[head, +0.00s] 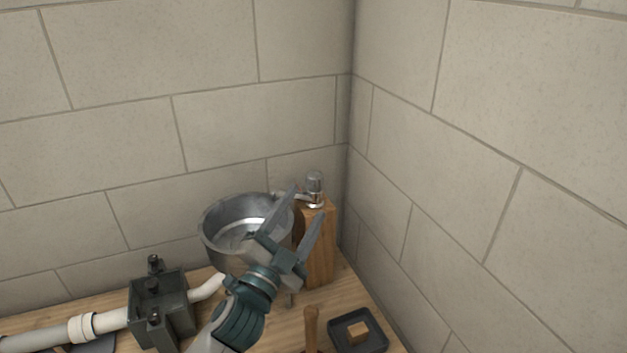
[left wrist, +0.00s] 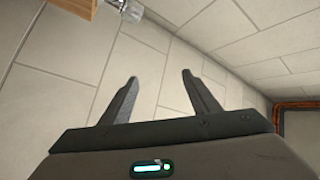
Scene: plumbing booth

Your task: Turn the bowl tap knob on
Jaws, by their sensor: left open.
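The bowl tap is a small metal tap with a round knob (head: 315,184) on top of a wooden block (head: 321,250), by the wall corner. The metal bowl (head: 216,230) stands to the left of the block. My left gripper (head: 306,208) is open and empty, in front of the bowl and block, with its fingers pointing up toward the tap. In the left wrist view the open fingers (left wrist: 160,82) have only wall between them. The tap's metal (left wrist: 125,9) and the block's edge (left wrist: 80,6) show at the top left there. My right gripper is not in view.
A dark green clamp box (head: 170,300) with white pipe (head: 105,321) stands on the wooden bench, left of my arm. A dark square tray (head: 372,337) and a wooden handle (head: 311,328) are at the front right. Walls close off the back and right.

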